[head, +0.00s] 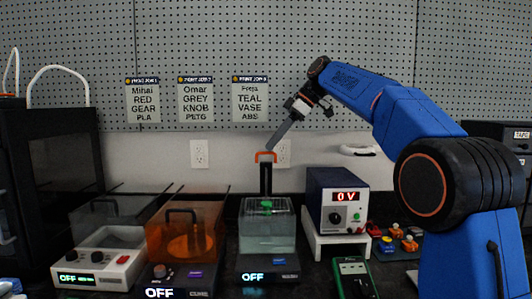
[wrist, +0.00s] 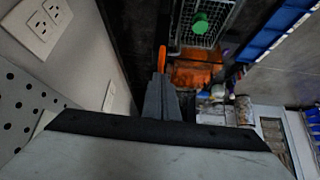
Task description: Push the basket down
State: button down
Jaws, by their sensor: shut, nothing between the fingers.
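The wire basket (wrist: 228,40) shows in the wrist view with a round green part (wrist: 200,23) in it. In the head view the green part (head: 266,205) shows at the top of a clear tank (head: 267,240), near the rim. A black upright post (head: 266,178) with an orange handle (head: 266,154) rises behind the tank. My gripper (head: 271,146) is shut and empty, slanting down with its tips at the orange handle. In the wrist view the tips (wrist: 158,78) are close beside the orange handle (wrist: 162,57); I cannot tell whether they touch.
Left of the tank stand an orange-covered machine (head: 186,230) and a white machine with a grey lid (head: 100,255). Right of it is a power supply (head: 338,200) reading 0 V on a white stand. A green multimeter (head: 353,278) lies in front. The wall is close behind.

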jog(key=shift+f, duration=0.1)
notch_tip(320, 180, down, 6)
jog(key=d, duration=0.3)
jog(key=shift+r, duration=0.25)
dwell(0.8)
jog(key=shift+s, duration=0.1)
jog(key=v, duration=1.7)
jog(key=shift+d+r, duration=0.1)
jog(key=shift+d, duration=0.05)
